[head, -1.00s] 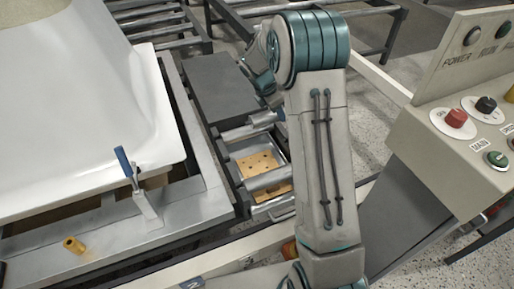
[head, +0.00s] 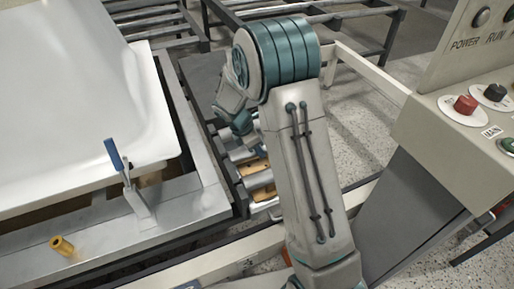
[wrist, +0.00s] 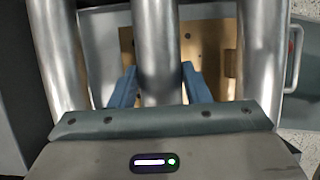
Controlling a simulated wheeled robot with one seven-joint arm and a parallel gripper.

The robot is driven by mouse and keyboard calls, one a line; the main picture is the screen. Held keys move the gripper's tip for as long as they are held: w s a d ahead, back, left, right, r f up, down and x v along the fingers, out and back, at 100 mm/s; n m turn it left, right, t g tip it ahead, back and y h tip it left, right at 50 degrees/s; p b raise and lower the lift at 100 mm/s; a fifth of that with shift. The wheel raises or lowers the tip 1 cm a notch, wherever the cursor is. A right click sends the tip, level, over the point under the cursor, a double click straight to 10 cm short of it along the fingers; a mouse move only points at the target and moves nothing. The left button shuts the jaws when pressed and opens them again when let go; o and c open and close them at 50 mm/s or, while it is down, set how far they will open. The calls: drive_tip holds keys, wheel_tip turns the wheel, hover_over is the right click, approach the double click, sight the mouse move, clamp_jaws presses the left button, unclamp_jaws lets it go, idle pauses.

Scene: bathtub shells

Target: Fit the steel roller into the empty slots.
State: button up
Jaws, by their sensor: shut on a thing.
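In the wrist view my gripper (wrist: 160,84) has its two blue fingers on either side of a steel roller (wrist: 157,45), shut on it. The held roller lies between a left roller (wrist: 62,55) and a right roller (wrist: 262,55), roughly parallel to both and apart from them. The roller ends and the slots are out of view, so I cannot tell whether it is seated. In the head view the roller bed (head: 258,181) shows beside my arm, which hides much of it and the gripper's fingertips.
A tan perforated board (wrist: 222,50) lies beneath the rollers. In the head view a white tub shell (head: 80,90) on a metal frame stands left, with a blue-handled clamp (head: 128,180) and a brass-coloured cylinder (head: 62,246). A control panel (head: 470,125) stands right.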

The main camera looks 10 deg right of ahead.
drive_tip(key=o, duration=1.3)
drive_tip(key=shift+r, duration=0.1)
drive_tip(key=w+p+v, duration=0.1)
drive_tip(key=p+v, duration=0.2)
drive_tip(key=v, duration=0.9)
drive_tip(key=s+d+r+m+y, duration=0.1)
drive_tip(key=s+d+r+m, duration=0.1)
drive_tip(key=s+m, duration=0.4)
drive_tip(key=s+d+r+m+y, duration=0.2)
drive_tip(key=s+m, duration=0.5)
drive_tip(key=s, duration=0.4)
drive_tip(key=s+d+r+m+y, duration=0.1)
drive_tip(key=s+r+m, duration=0.2)
drive_tip(key=s+m, duration=0.4)
drive_tip(key=shift+s+d+r+t+y, duration=0.3)
drive_tip(key=shift+s+d, duration=0.1)
drive_tip(key=shift+s, duration=0.4)
